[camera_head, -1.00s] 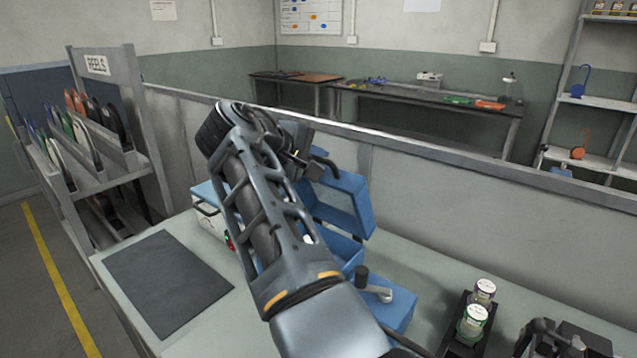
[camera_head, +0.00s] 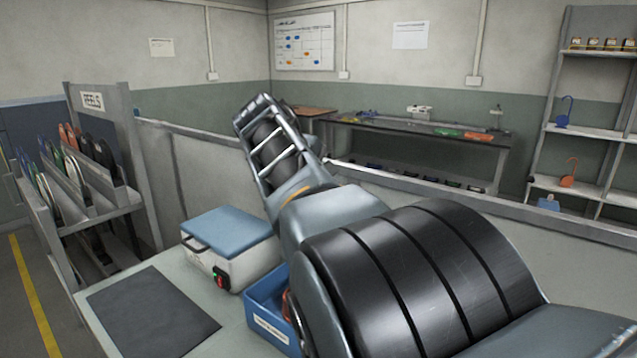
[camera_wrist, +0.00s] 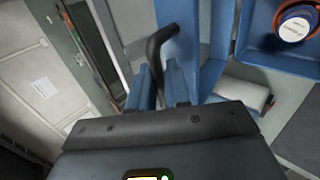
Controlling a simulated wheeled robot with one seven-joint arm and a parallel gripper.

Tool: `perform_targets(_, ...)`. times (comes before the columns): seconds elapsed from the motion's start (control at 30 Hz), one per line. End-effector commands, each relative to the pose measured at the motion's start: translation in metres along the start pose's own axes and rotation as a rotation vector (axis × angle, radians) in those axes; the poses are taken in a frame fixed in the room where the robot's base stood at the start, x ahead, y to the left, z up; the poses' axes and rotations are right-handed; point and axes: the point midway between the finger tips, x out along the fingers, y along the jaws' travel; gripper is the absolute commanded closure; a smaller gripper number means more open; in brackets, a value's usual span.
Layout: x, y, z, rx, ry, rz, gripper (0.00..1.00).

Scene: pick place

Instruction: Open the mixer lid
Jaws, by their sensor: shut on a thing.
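In the wrist view my gripper (camera_wrist: 160,88) is shut on a black curved handle (camera_wrist: 156,50), which stands up between the two fingers. A blue panel (camera_wrist: 207,50), apparently the mixer lid, is beside the handle; its exact angle is unclear. To its right is a blue-walled recess (camera_wrist: 252,50) holding a round container with a white labelled cap (camera_wrist: 293,27). In the head view my own arm hides the gripper, the handle and the mixer.
In the head view a white box (camera_head: 245,268) with a flat blue cover and a red-green switch stands left of my arm. A labelled blue bin (camera_head: 268,325) is in front of it. A dark mat (camera_head: 150,315) lies at the left, clear. A reel rack (camera_head: 95,170) stands beyond.

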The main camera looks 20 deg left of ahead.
Motion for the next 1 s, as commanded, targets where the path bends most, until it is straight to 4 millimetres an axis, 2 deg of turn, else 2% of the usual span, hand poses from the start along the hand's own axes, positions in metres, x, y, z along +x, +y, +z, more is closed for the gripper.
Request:
perform_targets(0.43,0.0018,-0.0018,-0.0001,-0.004,-0.001,-0.006,1.00)
perform_targets(0.47,0.0018,-0.0018,-0.0001,-0.004,-0.001,-0.005,0.80)
perform_targets(0.57,0.0016,-0.0017,-0.0001,-0.003,-0.001,-0.005,0.70)
perform_targets(0.87,0.0008,-0.0019,-0.0002,-0.003,-0.001,-0.006,0.70)
perform_targets(1.0,-0.0058,-0.0015,-0.0008,-0.002,0.000,-0.004,0.70)
